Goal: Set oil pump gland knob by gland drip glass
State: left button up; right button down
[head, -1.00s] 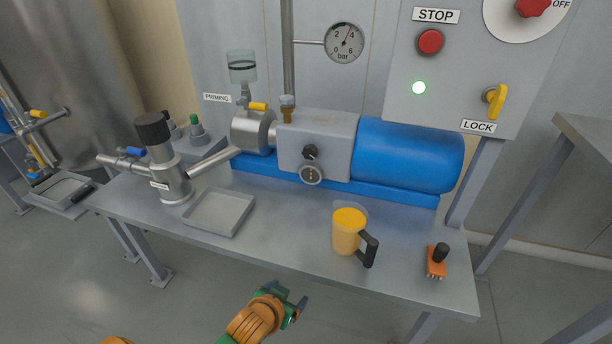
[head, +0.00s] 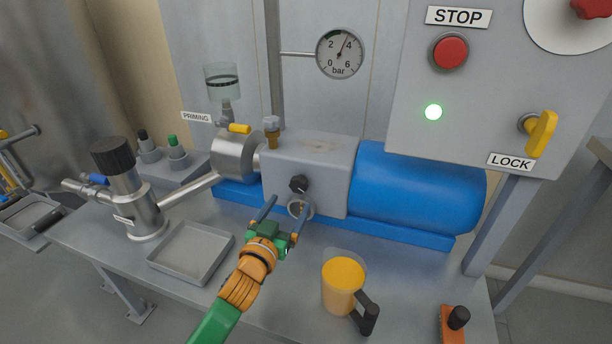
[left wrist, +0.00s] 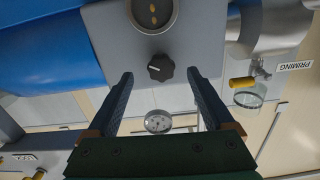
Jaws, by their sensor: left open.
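The black gland knob (head: 298,183) is on the front of the grey pump housing (head: 300,160). The round gland drip glass (head: 300,208) is just below it, partly hidden by a finger in the head view. In the left wrist view, the picture is turned over: the drip glass (left wrist: 153,12) shows amber drops, and the knob (left wrist: 160,67) lies between the fingertips as seen. My left gripper (head: 287,204) is open and empty in front of the housing; it also shows in the left wrist view (left wrist: 160,74). I see no contact with the knob. My right gripper is out of view.
A yellow-filled jug (head: 343,285) and an orange brush (head: 452,325) stand on the bench at the right. An empty grey tray (head: 190,252) lies left of my arm. The blue motor (head: 415,185) is right of the housing. A green lamp (head: 433,112) is lit.

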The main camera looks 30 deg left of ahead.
aim_at(297, 188)
pick_arm(q)
jog(key=x, duration=0.2)
jog(key=b+x, duration=0.1)
jog(key=x, duration=0.1)
jog(key=r+x, duration=0.1)
jog(key=x, duration=0.1)
jog(key=shift+w, duration=0.45)
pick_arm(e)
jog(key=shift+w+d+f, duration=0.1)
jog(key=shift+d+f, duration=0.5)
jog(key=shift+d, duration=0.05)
